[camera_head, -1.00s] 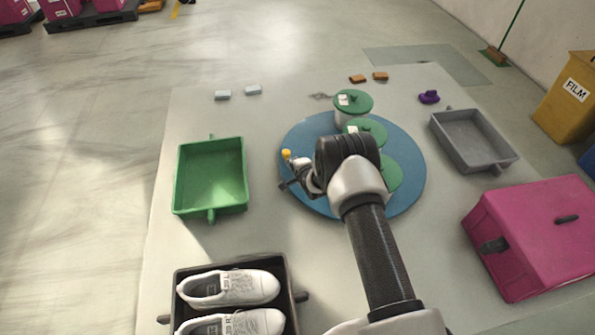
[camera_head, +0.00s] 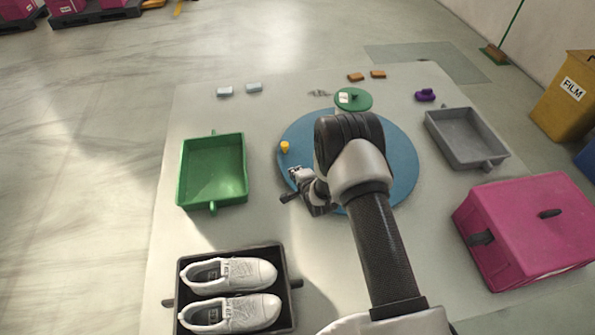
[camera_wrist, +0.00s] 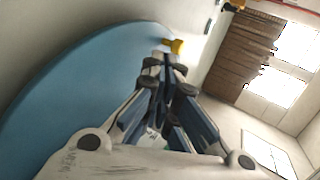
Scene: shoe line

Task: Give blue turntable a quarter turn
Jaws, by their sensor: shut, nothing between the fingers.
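The blue turntable (camera_head: 401,165) lies flat in the middle of the table, partly hidden by my arm. A yellow knob (camera_head: 284,147) stands upright near its left rim. My gripper (camera_head: 293,171) is shut and empty at the turntable's left side, just on the near side of the knob. In the wrist view, the closed fingertips (camera_wrist: 167,63) point at the yellow knob (camera_wrist: 176,46), which appears just beyond them. I cannot tell whether they touch it. The blue turntable (camera_wrist: 75,90) fills the left there.
A green tray (camera_head: 181,172) stands left of the turntable, and a dark box with white shoes (camera_head: 230,275) is at the near left. A grey tray (camera_head: 440,140) and a magenta box (camera_head: 525,230) stand at the right. Small blocks (camera_head: 254,87) lie at the back.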

